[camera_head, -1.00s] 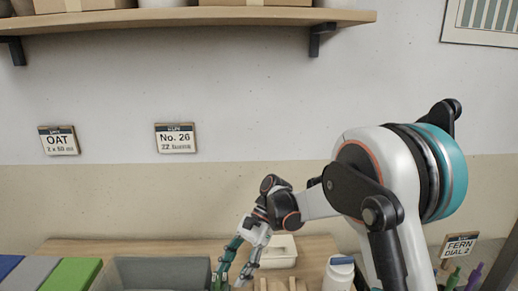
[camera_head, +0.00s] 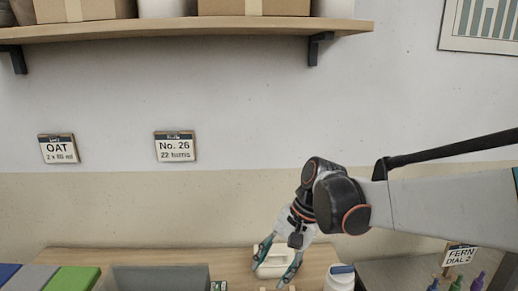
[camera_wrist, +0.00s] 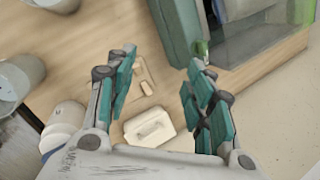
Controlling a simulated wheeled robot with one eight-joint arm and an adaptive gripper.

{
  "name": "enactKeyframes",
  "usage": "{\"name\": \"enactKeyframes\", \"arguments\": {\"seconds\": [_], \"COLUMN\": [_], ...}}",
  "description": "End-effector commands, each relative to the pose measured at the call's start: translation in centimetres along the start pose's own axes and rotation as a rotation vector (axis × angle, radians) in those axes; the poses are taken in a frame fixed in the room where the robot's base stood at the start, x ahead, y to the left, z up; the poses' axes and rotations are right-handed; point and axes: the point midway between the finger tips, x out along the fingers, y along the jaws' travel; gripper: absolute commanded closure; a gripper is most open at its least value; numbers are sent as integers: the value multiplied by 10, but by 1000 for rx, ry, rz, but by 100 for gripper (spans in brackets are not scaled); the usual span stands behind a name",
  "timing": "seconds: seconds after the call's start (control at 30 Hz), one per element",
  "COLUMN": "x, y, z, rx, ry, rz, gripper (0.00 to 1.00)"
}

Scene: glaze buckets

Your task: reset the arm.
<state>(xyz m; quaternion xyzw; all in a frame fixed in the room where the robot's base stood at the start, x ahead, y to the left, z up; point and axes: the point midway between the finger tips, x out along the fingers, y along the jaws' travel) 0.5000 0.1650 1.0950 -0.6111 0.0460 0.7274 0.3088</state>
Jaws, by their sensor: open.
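My gripper (camera_head: 277,262) is open above the wooden table (camera_head: 232,262), at the bottom middle of the head view. A small white lidded box (camera_head: 272,266) with a handle shows behind its fingers there. In the wrist view my gripper (camera_wrist: 158,72) has its teal fingers spread wide, with nothing between them but table and the things below. The white box (camera_wrist: 150,127) lies below, near the gripper's base in the picture. My arm reaches in from the right edge of the head view.
A grey bin (camera_head: 160,279) and green block (camera_head: 74,279) stand at left. A white jar (camera_head: 340,277) stands right of the gripper, with small bottles (camera_head: 456,284) further right. Signs "OAT" (camera_head: 58,149) and "No. 26" (camera_head: 175,147) hang on the wall, under a shelf (camera_head: 190,25).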

Motion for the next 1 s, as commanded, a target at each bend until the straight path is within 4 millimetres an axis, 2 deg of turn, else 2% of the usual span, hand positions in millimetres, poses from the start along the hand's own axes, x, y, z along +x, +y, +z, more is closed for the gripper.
{"name": "enactKeyframes", "arguments": {"seconds": [0.2, 0.5, 0.8, 1.0], "x": [-29, -57, -71, -74], "y": [40, 96, 153, 182], "z": [12, 26, 40, 46], "rx": [-111, -280, -461, -565], "ry": [164, 389, 603, 714], "rz": [-7, 27, 109, 173], "gripper": [52, 52, 52, 52]}}
